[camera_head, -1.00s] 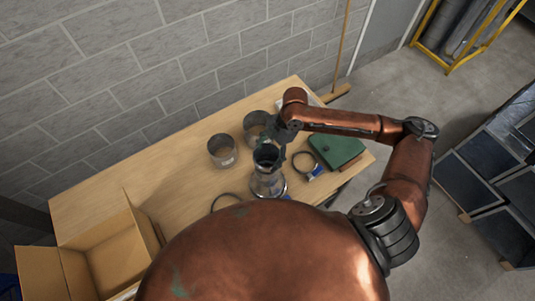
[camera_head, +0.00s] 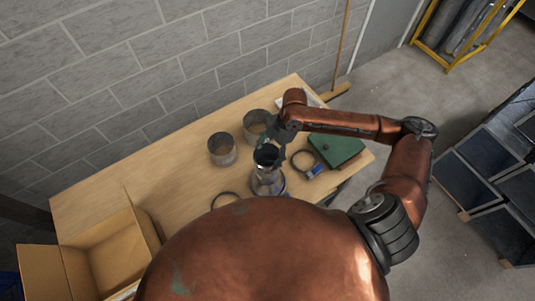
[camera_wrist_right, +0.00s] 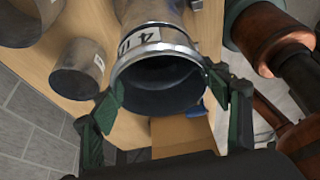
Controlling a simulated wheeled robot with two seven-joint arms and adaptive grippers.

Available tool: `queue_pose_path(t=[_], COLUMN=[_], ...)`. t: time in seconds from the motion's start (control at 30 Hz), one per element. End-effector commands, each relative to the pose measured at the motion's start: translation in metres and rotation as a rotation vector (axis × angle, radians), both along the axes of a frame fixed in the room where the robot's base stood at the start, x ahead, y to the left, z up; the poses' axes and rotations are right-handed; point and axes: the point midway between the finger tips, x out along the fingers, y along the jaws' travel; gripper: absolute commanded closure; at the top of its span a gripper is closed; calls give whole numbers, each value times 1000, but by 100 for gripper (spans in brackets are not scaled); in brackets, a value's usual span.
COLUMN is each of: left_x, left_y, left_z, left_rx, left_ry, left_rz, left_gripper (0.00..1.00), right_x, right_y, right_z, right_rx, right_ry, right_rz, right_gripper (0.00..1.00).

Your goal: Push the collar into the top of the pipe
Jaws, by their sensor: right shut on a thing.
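The pipe (camera_head: 268,183) stands upright on the table near its front edge, with a dark open top. It also shows in the right wrist view (camera_wrist_right: 150,12), with a white label near its end. The collar (camera_wrist_right: 165,88) is a short grey metal ring at the pipe's top, seen along its axis. My right gripper (camera_head: 272,142) is at the pipe's top, and its green fingers (camera_wrist_right: 163,95) are shut on the collar from both sides. Whether the collar sits fully inside the pipe's rim cannot be told. My left gripper is not in view.
Two short metal cylinders (camera_head: 222,150) (camera_head: 256,124) stand behind the pipe. A ring clamp with a blue part (camera_head: 313,172) and a green case (camera_head: 338,149) lie right of it. Another ring (camera_head: 224,199) lies in front. An open cardboard box (camera_head: 42,272) is at left.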

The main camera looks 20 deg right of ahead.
Motion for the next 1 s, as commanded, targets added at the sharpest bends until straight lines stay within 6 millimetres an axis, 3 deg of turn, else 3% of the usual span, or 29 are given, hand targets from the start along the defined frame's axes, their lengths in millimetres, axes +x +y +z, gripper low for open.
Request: queue_pose_path(t=[0.87,0.9,1.0], left_x=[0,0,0], left_y=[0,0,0], left_z=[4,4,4], left_rx=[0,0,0], left_ry=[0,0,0], left_rz=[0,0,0], left_gripper=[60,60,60], right_x=[1,1,1], right_y=[0,0,0], right_z=[-7,-7,-7], right_rx=[1,1,0], right_ry=[-2,-2,-1], right_rz=[-1,-1,0], right_gripper=[56,28,21])
